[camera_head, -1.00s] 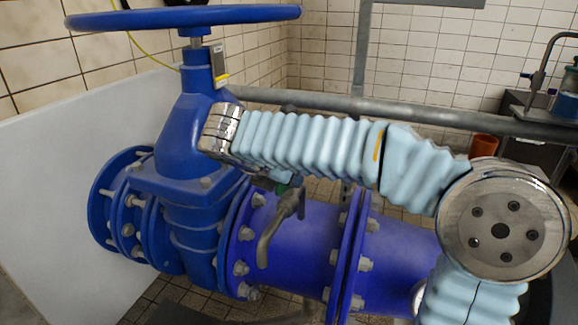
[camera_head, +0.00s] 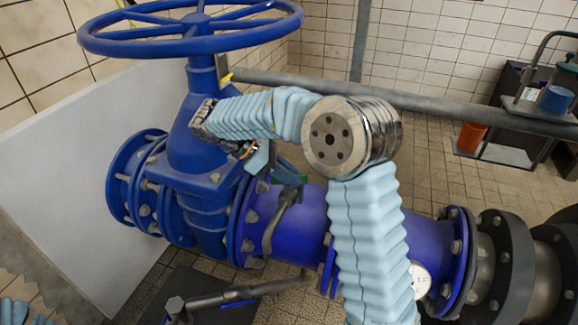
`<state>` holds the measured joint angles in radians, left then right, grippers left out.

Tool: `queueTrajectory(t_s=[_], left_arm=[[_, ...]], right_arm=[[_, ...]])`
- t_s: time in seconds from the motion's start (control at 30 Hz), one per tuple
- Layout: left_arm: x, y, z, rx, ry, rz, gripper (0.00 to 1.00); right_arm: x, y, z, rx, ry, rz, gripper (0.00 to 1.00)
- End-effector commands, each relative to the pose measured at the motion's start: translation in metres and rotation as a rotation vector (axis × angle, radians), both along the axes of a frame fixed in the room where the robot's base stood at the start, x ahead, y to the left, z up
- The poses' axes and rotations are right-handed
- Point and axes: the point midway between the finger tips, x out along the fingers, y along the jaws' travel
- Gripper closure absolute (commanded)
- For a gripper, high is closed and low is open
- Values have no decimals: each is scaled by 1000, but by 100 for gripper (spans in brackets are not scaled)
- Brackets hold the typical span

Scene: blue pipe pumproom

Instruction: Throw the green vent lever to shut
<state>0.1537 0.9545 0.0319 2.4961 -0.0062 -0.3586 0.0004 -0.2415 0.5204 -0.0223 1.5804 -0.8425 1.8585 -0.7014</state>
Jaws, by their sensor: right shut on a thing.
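The green vent lever (camera_head: 289,174) sits on top of a small metal tap on the big blue pipe, in the middle of the head view. The tap's bent grey spout (camera_head: 275,225) hangs down in front of the pipe. My right gripper (camera_head: 274,168) is at the lever, shut on it. The fingers are small and partly hidden by my own wrist and forearm, so the exact grip is hard to see. My left gripper is out of view.
A blue gate valve with a large handwheel (camera_head: 195,35) stands left of the tap. A grey rail (camera_head: 420,100) runs behind. An orange bucket (camera_head: 471,137) stands far right. Tiled floor shows behind the pipe.

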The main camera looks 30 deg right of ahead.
Motion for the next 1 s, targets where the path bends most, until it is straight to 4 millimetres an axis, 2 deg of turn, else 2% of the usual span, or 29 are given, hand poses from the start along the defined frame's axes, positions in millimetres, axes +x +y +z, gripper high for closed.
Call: queueTrajectory(t_s=[0.2,0.5,1.0], left_arm=[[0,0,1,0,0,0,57],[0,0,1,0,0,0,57],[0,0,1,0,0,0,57]], right_arm=[[1,-1,0,-13,11,-179,100],[1,0,0,-22,23,-346,100],[1,-1,1,-26,26,-415,100]])
